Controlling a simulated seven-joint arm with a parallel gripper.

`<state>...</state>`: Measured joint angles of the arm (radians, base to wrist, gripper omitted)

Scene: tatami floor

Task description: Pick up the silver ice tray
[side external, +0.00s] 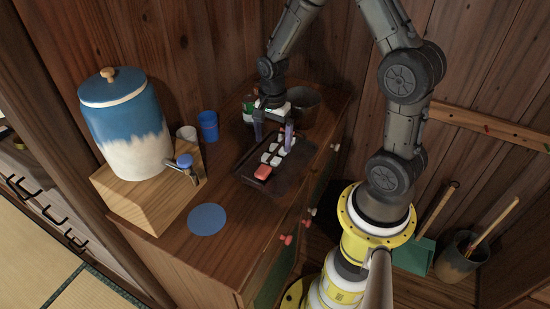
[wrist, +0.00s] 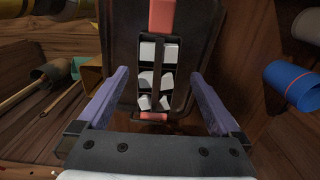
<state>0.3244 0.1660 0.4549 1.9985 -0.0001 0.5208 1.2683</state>
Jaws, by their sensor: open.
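The ice tray (side external: 270,157) is a narrow dark metallic tray with red ends and white ice cubes in its compartments. It lies on a dark serving tray (side external: 290,182) on top of the wooden cabinet. In the wrist view the ice tray (wrist: 156,66) runs lengthwise up the middle, with a red block at its far end and a smaller red piece at its near end. My gripper (side external: 273,142) is above it, pointing down. In the wrist view my gripper (wrist: 160,75) is open, with one purple finger to each side of the ice tray. Contact is not visible.
A blue cup (side external: 208,126), a white cup (side external: 187,134) and a blue-white dispenser (side external: 128,125) on a wooden block stand to the left. A dark pot (side external: 303,108) and a green item (side external: 248,107) stand behind my gripper. A blue disc (side external: 207,219) lies in front.

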